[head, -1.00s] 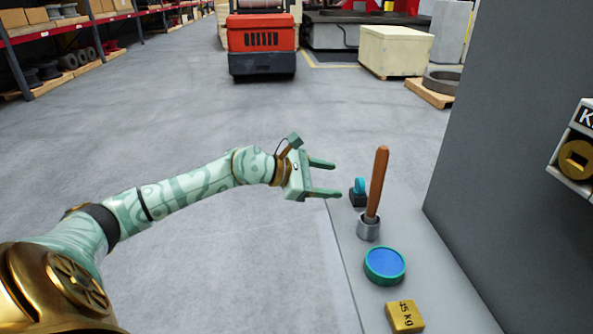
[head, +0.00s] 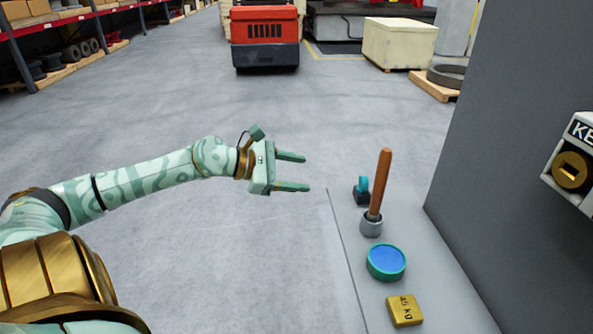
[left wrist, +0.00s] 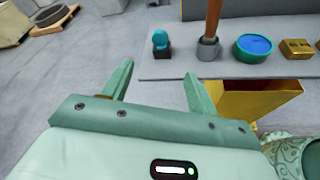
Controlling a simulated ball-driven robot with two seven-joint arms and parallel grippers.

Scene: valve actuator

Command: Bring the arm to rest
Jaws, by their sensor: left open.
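My left gripper (head: 299,172) is open and empty in the head view, to the left of the grey ledge (head: 345,262) and apart from it. Its two fingers point right, toward a brown wooden handle (head: 380,182) standing in a grey cup (head: 371,226). In the left wrist view the open fingers (left wrist: 158,85) show with nothing between them, and the ledge edge (left wrist: 165,75) lies beyond. My right gripper is not in view.
On the ledge are a small teal-and-black object (head: 362,190), a round blue-topped green disc (head: 386,262) and a gold weight (head: 405,310). A grey wall (head: 500,120) with a key box (head: 575,165) bounds the right. The floor to the left is open.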

